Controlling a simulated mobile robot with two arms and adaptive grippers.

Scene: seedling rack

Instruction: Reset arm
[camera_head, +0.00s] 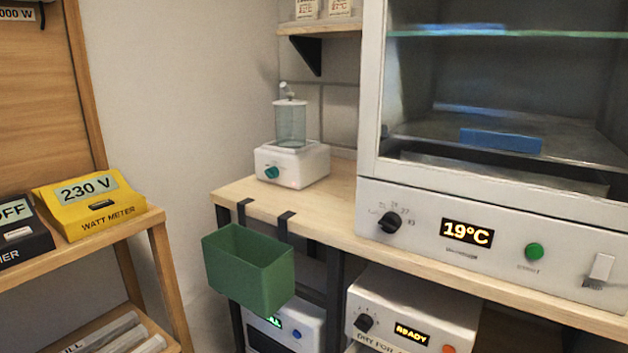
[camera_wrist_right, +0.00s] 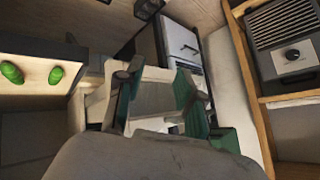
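The task names no object besides my arm. In the right wrist view my right gripper (camera_wrist_right: 156,98) shows with its two dark green fingers spread apart. I see nothing held between them. Neither gripper shows in the head view, and my left gripper is in no view.
A green bin (camera_head: 249,270) hangs by black hooks off the wooden bench (camera_head: 325,222). On the bench stand a white device with a clear cylinder (camera_head: 291,160) and a cabinet reading 19°C (camera_head: 440,225). A yellow watt meter (camera_head: 88,203) sits on the left shelf. Open floor is barely visible.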

